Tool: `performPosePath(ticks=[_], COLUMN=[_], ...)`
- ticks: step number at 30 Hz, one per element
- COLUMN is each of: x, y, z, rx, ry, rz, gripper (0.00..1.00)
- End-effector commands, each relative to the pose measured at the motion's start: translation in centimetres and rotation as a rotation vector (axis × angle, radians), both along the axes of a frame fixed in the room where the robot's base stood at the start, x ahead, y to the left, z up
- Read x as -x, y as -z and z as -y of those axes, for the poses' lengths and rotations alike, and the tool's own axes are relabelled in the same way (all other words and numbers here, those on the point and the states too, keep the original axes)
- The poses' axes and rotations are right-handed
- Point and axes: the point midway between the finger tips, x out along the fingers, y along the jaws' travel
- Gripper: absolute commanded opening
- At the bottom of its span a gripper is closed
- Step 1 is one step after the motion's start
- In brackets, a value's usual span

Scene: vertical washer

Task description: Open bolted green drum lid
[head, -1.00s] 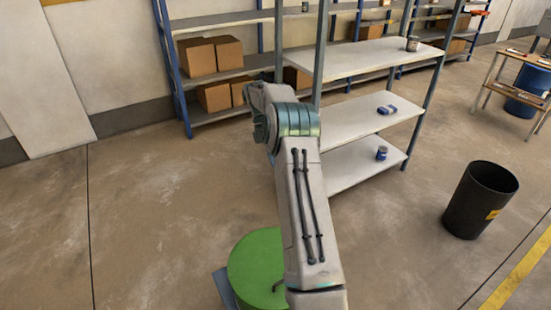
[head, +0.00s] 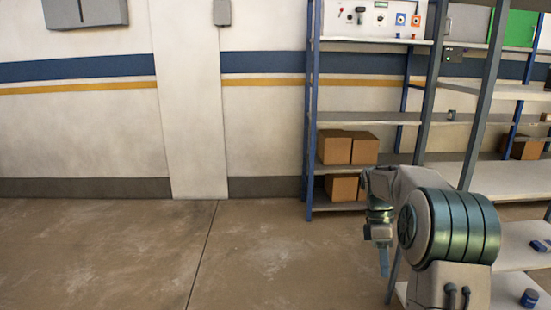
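The green drum lid is not in view now; in the earlier head view it sat low in the picture, partly behind my arm. My gripper (head: 384,262) hangs at the end of my arm at the right of the head view, pointing down. It is small and seen edge-on, so whether its fingers are apart cannot be told. Nothing is visibly held in it. No bolts show.
A blue-framed shelf rack (head: 312,110) with cardboard boxes (head: 348,148) stands against the back wall. A white-shelved rack (head: 500,178) stands at right, close to my arm, with a blue can (head: 529,298). The floor (head: 110,250) at left is clear.

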Motion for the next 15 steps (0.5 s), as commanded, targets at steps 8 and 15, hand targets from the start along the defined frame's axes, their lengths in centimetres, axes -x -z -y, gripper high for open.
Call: performPosePath(ticks=[8,15], x=[4.6,9.3], y=[-4.0,-6.0], z=[-4.0,-6.8], rx=[0.089,0.123], ry=[0.226,0.448], rz=[0.167,0.309], gripper=[0.32,0.32])
